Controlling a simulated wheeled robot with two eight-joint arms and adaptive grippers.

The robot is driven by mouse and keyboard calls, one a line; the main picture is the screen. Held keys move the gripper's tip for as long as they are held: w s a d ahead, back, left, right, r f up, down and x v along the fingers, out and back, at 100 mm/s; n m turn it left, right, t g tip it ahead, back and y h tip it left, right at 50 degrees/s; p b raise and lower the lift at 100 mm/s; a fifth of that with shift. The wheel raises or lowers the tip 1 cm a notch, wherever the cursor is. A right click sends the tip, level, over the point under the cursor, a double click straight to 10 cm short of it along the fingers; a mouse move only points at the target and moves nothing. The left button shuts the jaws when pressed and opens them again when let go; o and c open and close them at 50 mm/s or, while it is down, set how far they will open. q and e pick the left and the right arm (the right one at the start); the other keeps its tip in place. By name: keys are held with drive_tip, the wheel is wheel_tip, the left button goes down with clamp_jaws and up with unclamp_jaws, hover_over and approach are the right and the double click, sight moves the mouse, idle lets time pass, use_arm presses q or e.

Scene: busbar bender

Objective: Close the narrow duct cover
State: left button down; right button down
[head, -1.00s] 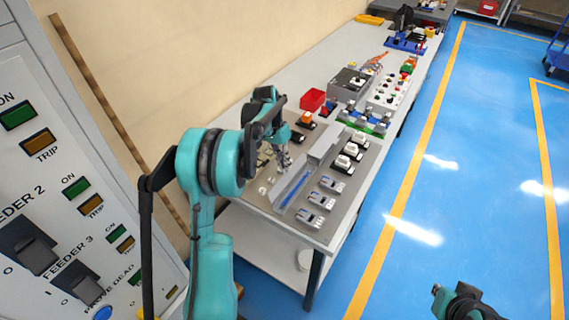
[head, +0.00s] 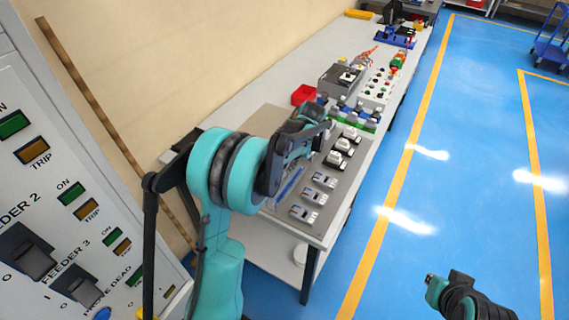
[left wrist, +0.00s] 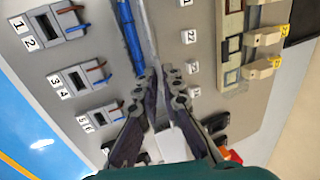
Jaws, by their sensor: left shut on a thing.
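The narrow duct is a long slot on the grey panel, with blue wires (head: 290,186) inside; the wires (left wrist: 133,40) also show in the left wrist view. A thin pale strip (left wrist: 147,35), seemingly the duct cover, stands along the duct's edge beside the wires. My left gripper (left wrist: 160,78) is shut on this strip; in the head view it (head: 318,130) is over the duct's far part and hides most of the cover. I cannot tell how far the cover is tilted. My right gripper (head: 432,284) is at the bottom right, away from the table; its jaws are unclear.
Several terminal blocks (head: 324,179) line the panel's right side, with white-topped switches (head: 332,158) beyond. A red bin (head: 304,95) and a control box (head: 344,79) stand farther back. In the left wrist view, beige parts (left wrist: 263,39) sit right of the duct.

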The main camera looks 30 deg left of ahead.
use_arm(q)
drive_tip(key=shift+d+f+y, duration=0.1)
drive_tip(key=shift+d+y, duration=0.15)
drive_tip(key=shift+y, duration=0.15)
drive_tip(key=c, duration=1.7)
unclamp_jaws()
drive_tip(key=v, duration=1.2)
drive_tip(key=shift+d, duration=0.1)
